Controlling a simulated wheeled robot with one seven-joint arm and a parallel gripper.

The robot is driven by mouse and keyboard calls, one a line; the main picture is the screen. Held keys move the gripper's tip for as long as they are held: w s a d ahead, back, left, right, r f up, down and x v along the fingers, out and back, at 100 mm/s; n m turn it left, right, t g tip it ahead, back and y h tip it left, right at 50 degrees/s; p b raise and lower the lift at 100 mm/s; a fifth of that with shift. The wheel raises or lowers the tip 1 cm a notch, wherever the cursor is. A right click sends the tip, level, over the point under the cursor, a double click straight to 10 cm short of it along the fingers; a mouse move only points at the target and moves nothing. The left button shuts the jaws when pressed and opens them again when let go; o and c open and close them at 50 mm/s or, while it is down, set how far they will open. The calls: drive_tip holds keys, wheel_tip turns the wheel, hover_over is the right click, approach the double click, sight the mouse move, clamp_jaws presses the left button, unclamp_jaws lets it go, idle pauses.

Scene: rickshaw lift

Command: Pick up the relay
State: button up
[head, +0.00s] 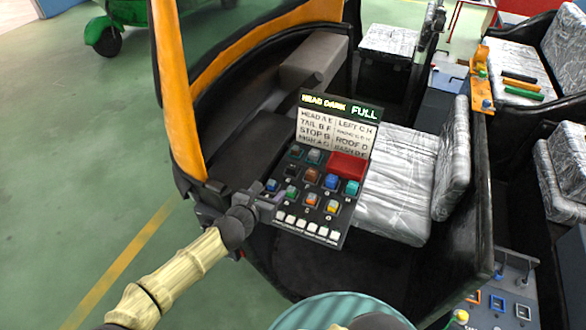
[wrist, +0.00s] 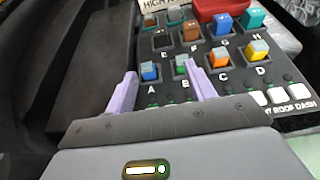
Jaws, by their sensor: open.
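The task's relay is not singled out; several coloured relays sit in lettered sockets on a dark panel (head: 296,208). In the wrist view a blue relay (wrist: 149,71) is at A, a green one (wrist: 181,66) at B, an orange one (wrist: 220,58) at C and a yellow one (wrist: 258,50) at D. Behind them are a brown relay (wrist: 191,30), a blue one (wrist: 224,22) and a teal one (wrist: 254,18). Socket E (wrist: 163,41) looks empty. My gripper (wrist: 161,85) is open and empty, its lilac fingers around the A and B area. It also shows at the panel's left edge in the head view (head: 274,203).
A red box (head: 346,166) sits on the panel below a sign (head: 340,108) reading "HEAD DARK" and "FULL". White switches (head: 307,228) line the front edge. A silver-covered seat (head: 393,195) is on the right; the orange rickshaw frame (head: 174,95) rises on the left.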

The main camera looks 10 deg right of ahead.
drive_tip(key=p, duration=0.2)
approach(291, 170)
drive_tip(key=x, duration=0.3)
drive_tip(key=shift+w+f, duration=0.3)
drive_tip(key=shift+w, duration=0.05)
drive_tip(key=shift+d, duration=0.1)
drive_tip(key=shift+w+d, duration=0.3)
drive_tip(key=p+x, duration=0.1)
drive_tip(key=x, duration=0.2)
drive_tip(key=shift+w+d+p, duration=0.2)
drive_tip(key=shift+w+p, duration=0.05)
drive_tip(key=shift+p, duration=0.15)
drive_tip(key=shift+w+d+f, duration=0.1)
drive_tip(key=shift+w+f, duration=0.15)
